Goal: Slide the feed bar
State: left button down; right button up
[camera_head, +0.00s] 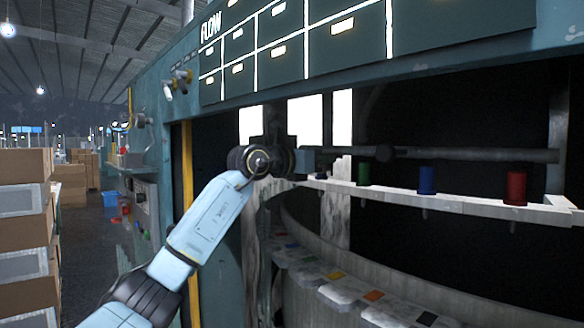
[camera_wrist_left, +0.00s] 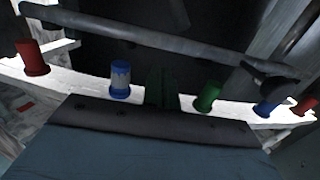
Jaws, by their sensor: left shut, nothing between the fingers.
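A long dark round bar, which looks like the feed bar (camera_head: 470,154), runs level across the machine opening in the head view, with a dark knob (camera_head: 383,153) on it. The bar (camera_wrist_left: 170,40) also crosses the top of the left wrist view, with the knob (camera_wrist_left: 276,90) near its right end. My left gripper (camera_head: 312,160) is shut and empty, left of the knob. In the left wrist view its dark fingers (camera_wrist_left: 160,86) point at the gap between a blue and a green peg. Contact with the bar cannot be told. My right gripper is not in view.
A pale rail (camera_head: 465,205) below the bar carries a green peg (camera_head: 364,173), a blue peg (camera_head: 427,180) and a red peg (camera_head: 516,188). A curved row of pale blocks (camera_head: 350,290) lies lower. A yellow post (camera_head: 188,180) stands at the opening's left; cartons (camera_head: 25,230) are far left.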

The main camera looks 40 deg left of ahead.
pick_arm(q)
jog(key=b+v, duration=0.2)
jog(key=v, duration=0.6)
jog(key=shift+s+b, duration=0.25)
jog(key=shift+b, duration=0.1)
jog(key=shift+a, duration=0.1)
